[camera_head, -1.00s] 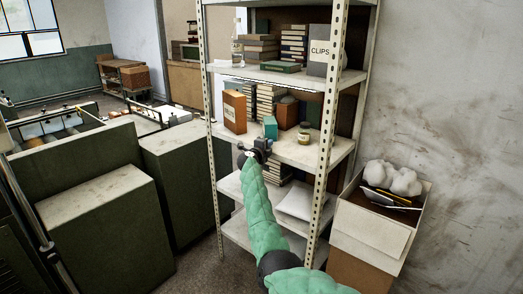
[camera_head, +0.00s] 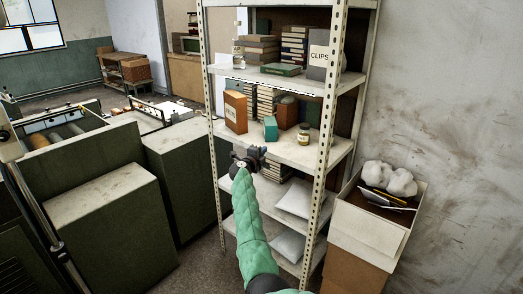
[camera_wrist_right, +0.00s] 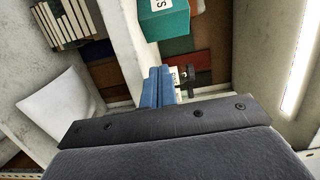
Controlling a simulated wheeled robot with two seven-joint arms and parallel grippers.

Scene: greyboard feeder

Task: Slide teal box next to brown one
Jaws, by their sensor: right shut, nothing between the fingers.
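The teal box (camera_head: 270,128) stands upright near the front edge of the middle shelf (camera_head: 312,153). It also shows in the right wrist view (camera_wrist_right: 163,20). An orange-brown box with a pale label (camera_head: 235,111) stands to its left, with a gap between them. A darker brown box (camera_head: 287,115) stands behind and to the right of the teal box. My right gripper (camera_head: 262,152) is shut and empty, just below and in front of the teal box, apart from it. Its blue fingers (camera_wrist_right: 158,86) are together in the wrist view. My left gripper is not in view.
A small jar (camera_head: 304,134) stands to the right of the teal box. Books fill the back of the middle shelf. The shelf's upright post (camera_head: 322,150) is at right. Below lie books and a white packet (camera_head: 294,199).

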